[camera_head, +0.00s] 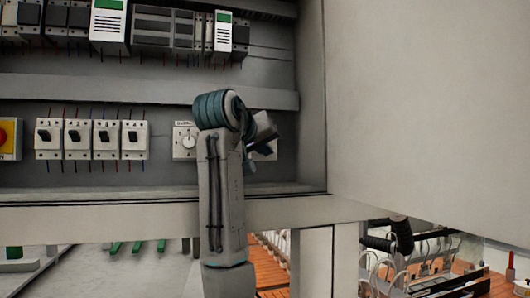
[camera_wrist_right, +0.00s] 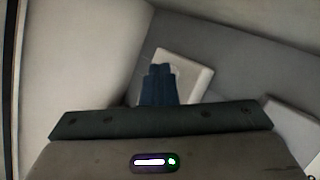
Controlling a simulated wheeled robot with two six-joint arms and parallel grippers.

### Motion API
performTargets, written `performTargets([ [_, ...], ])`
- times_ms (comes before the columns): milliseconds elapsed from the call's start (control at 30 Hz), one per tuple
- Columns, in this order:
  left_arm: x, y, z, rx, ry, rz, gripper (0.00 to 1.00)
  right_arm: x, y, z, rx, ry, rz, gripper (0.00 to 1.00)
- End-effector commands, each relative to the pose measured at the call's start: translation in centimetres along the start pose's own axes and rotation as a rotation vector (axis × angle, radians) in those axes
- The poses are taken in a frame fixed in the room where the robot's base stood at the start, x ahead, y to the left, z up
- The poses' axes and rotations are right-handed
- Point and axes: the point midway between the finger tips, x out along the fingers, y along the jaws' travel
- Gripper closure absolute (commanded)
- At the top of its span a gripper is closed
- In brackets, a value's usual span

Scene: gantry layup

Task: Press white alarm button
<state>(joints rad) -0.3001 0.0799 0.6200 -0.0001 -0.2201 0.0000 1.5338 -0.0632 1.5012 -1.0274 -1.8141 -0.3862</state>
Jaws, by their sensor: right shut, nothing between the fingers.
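A pale box (camera_wrist_right: 198,76) is on the grey back panel in the right wrist view. My right gripper (camera_wrist_right: 160,68) is shut and empty, with its dark blue fingertips in front of this box's face. A small whitish patch, perhaps the white button, shows beside the fingertips; the fingers hide most of it. I cannot tell whether they touch it. My left gripper is not in view.
Left of my right arm are a dial box (camera_head: 186,141), several numbered switches (camera_head: 78,139) and a red button on yellow (camera_head: 5,135). Modules (camera_head: 165,30) with wires sit above. The cabinet's side wall (camera_head: 315,100) stands close on the right. A ledge (camera_head: 120,215) runs below.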

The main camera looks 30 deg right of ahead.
Motion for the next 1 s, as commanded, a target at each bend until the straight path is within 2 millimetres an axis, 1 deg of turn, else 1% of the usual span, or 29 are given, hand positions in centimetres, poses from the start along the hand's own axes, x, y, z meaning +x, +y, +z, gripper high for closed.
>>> performTargets([
  [167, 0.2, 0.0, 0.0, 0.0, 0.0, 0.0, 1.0, -0.1, 0.1, 0.2, 0.0, 0.0, 0.0, 1.0],
  [400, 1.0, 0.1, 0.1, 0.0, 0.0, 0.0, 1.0, -0.9, 0.6, 0.9, 0.001, 0.001, -0.001, 1.0],
  [767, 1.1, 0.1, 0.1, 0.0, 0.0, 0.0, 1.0, -1.1, 0.8, 0.9, 0.0, 0.0, 0.0, 1.0],
  [867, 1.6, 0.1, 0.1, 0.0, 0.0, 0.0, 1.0, -1.5, 1.0, 1.4, 0.002, 0.001, -0.001, 1.0],
  [1000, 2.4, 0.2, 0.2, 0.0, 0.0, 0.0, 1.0, -2.5, 1.7, 2.1, 0.003, 0.001, 0.0, 1.0],
])
